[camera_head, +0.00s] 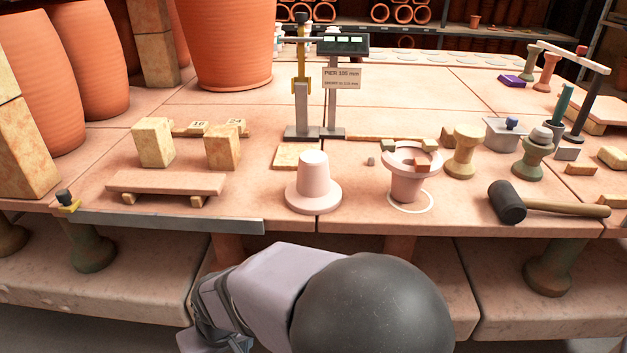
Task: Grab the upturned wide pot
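The upturned wide pot (313,184) is pale pink and stands mouth down near the front edge of the tiled table, its broad rim flat on the surface and its narrow base up. A similar wide-rimmed pot (406,187) stands upright to its right inside a white ring, with small blocks in or on its mouth. My arm shows at the bottom centre, below and in front of the table edge, apart from both pots. The fingers of my gripper cannot be made out.
A plank on blocks (166,183) and two stone blocks (153,142) stand left of the upturned pot. A flat tile (297,157) and a gauge stand (302,110) are behind it. A black-headed mallet (507,202) lies to the right. Large terracotta pots (226,40) stand behind.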

